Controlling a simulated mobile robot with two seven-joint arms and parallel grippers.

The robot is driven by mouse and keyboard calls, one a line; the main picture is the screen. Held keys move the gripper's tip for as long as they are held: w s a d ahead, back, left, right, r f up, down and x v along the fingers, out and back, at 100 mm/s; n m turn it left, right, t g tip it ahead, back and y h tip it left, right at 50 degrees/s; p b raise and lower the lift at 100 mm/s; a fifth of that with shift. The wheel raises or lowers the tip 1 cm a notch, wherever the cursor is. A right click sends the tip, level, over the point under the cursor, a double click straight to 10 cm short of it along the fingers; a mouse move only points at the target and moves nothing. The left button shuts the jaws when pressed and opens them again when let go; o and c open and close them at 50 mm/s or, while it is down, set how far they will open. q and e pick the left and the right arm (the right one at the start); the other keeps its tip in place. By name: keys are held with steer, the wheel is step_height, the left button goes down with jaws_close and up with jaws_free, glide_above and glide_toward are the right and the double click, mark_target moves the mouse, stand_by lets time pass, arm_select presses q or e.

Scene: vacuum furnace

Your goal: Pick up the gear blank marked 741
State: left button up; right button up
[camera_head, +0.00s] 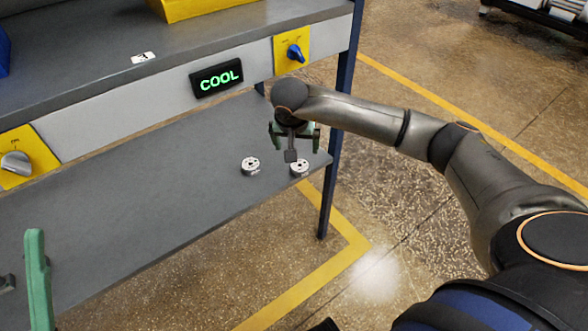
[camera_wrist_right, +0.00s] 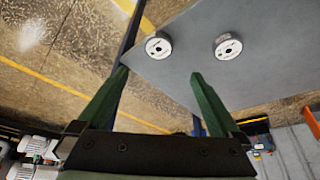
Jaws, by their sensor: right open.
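Two small metallic gear blanks lie flat on the grey lower shelf. One gear blank (camera_head: 250,166) is left of the other gear blank (camera_head: 300,169), which is near the shelf's right end. In the right wrist view the end one (camera_wrist_right: 158,47) is at left and the other (camera_wrist_right: 228,47) at right. Their markings are too small to read, so I cannot tell which is 741. My right gripper (camera_head: 295,137) is open and empty, just above and behind the end blank; its green fingers (camera_wrist_right: 161,76) point towards the shelf. A green finger of my left gripper (camera_head: 37,270) shows at lower left.
The shelf (camera_head: 130,200) is clear left of the blanks. Above it is a bench front with a COOL display (camera_head: 216,78), a blue knob (camera_head: 294,53) and a grey knob (camera_head: 16,163). A blue post (camera_head: 338,150) stands at the shelf's right end.

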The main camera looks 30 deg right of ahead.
steer(key=b, duration=0.2)
glide_above(300, 165)
steer(key=s+a, duration=0.2)
step_height(300, 165, down, 6)
steer(key=shift+w+f, duration=0.1)
steer(key=shift+w, duration=0.05)
steer(key=b+x, duration=0.1)
steer(key=x, duration=0.1)
steer(key=b+x, duration=0.1)
steer(key=x, duration=0.1)
steer(key=shift+d+f, duration=0.1)
steer(key=shift+f, duration=0.1)
steer(key=shift+d+f, duration=0.15)
steer(key=shift+f, duration=0.3)
arm_select(q)
steer(key=shift+n, duration=0.5)
steer(key=f, duration=0.4)
steer(key=shift+d+f, duration=0.25)
steer(key=shift+f, duration=0.1)
arm_select(e)
steer(key=shift+c, duration=0.2)
steer(key=shift+r, duration=0.15)
jaws_close()
